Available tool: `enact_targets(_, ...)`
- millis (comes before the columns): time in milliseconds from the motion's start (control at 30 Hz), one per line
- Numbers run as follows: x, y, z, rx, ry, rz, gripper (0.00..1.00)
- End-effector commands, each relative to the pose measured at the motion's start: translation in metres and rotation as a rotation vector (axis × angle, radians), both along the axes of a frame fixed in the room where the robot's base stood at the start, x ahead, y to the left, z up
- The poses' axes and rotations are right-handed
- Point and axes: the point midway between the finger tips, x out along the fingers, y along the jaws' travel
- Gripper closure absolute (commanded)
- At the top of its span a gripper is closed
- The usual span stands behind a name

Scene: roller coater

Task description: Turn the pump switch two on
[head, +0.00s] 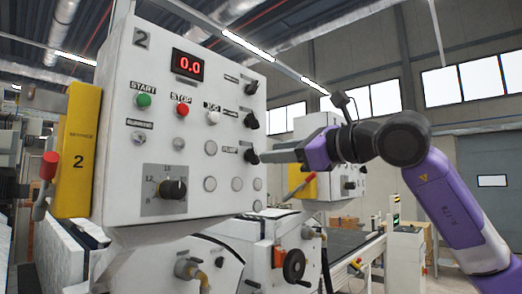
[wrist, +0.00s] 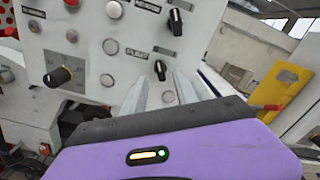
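The grey-white control panel (head: 195,60) marked 2 fills the left half of the head view. Its lowest black rotary switch (head: 251,155), beside a label that seems to read PUMP, is at the right edge. My gripper (head: 264,156) points at this switch from the right, its fingertips very close to it. In the wrist view the switch (wrist: 160,70) shows between and just beyond the two grey fingertips, its knob pointing roughly up and down. The fingers are apart, with a gap on both sides of the knob. I cannot tell whether either finger touches it.
Two more black switches, the middle one (head: 251,120) and the upper one (head: 249,85), sit above. A black dial (head: 174,188), a green START button (head: 144,100) and a red STOP button (head: 183,110) are further left. A yellow block (head: 75,150) flanks the panel.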

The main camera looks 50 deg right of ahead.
Motion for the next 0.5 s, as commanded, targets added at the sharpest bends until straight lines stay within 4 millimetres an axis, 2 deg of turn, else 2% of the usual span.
enact_targets(100, 0.020, 0.002, 0.003, 0.003, 0.002, 0.003, 0.65)
enact_targets(233, 0.036, 0.002, 0.002, 0.004, 0.001, 0.003, 0.65)
enact_targets(500, 0.048, 0.002, 0.000, 0.001, 0.000, 0.001, 0.65)
